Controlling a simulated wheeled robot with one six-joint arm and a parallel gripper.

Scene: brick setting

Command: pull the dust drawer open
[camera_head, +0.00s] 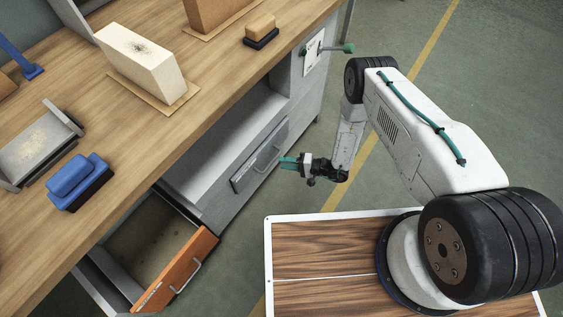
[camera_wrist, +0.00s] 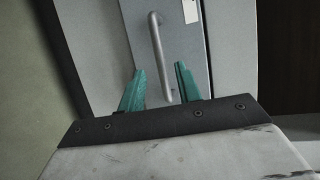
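A grey drawer front (camera_head: 245,181) with a bar handle (camera_head: 266,161) is in the bench's side and looks shut. An orange-fronted drawer (camera_head: 178,268) stands open at lower left, with dark specks on its floor. I cannot read a label to tell which is the dust drawer. My gripper (camera_head: 287,163) is just off the grey drawer's handle, its green fingers pointing at it. In the wrist view, the fingers (camera_wrist: 158,82) are apart with nothing held. The handle (camera_wrist: 158,50) rises between and beyond them; contact is not clear.
The wooden bench top (camera_head: 215,95) carries a pale block (camera_head: 138,66), a blue-topped brush (camera_head: 72,178), a dustpan-like grey tray (camera_head: 35,150) and a small tan-and-black brush (camera_head: 261,30). A green knob (camera_head: 348,48) juts from the bench's far end. Floor beyond my arm is clear.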

